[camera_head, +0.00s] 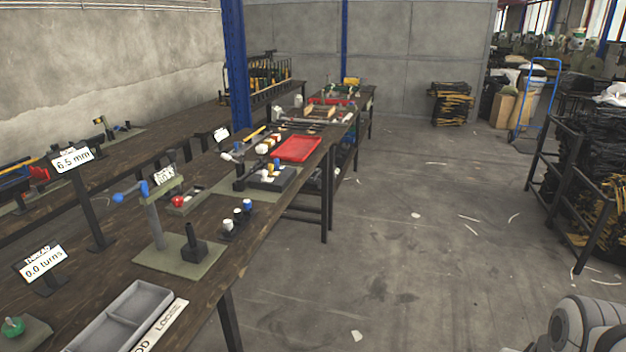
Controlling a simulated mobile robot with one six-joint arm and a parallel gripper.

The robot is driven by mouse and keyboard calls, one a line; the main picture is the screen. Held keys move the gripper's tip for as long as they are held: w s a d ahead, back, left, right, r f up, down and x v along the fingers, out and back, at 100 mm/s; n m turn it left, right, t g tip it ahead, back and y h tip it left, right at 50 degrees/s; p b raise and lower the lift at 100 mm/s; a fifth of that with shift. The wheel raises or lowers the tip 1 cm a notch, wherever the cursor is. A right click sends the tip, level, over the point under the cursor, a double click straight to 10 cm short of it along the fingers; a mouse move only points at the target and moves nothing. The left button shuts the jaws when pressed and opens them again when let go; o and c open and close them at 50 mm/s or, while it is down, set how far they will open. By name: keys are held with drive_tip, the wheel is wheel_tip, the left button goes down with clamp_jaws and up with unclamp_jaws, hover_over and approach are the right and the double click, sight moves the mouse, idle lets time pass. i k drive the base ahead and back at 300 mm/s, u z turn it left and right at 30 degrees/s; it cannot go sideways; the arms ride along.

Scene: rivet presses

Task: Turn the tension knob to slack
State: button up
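No label that I can read says tension or slack, so I cannot tell which part is the tension knob. A red round knob (178,201) sits beside the press post (155,222) on the workbench at the left. A green knob (13,326) stands on a small base at the lower left edge. A blue ball handle (118,198) sticks out left from the top of the press. A sign reading 0.0 turns (44,264) stands on the bench. My gripper is not in view; only a grey part of my arm shows at the lower right.
A sign reading 6.5 mm (72,159) stands behind the press. A grey divided tray (118,322) lies at the front of the bench. A red tray (298,148) lies farther back. Open concrete floor (400,240) lies right of the bench; a dark rack (590,180) stands at the right.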

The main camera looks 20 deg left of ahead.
sight(178, 201)
drive_tip(key=z, duration=0.7)
drive_tip(key=i, duration=1.7)
drive_tip(key=u, duration=3.4)
drive_tip(key=i, duration=0.95)
drive_tip(key=z, duration=0.15)
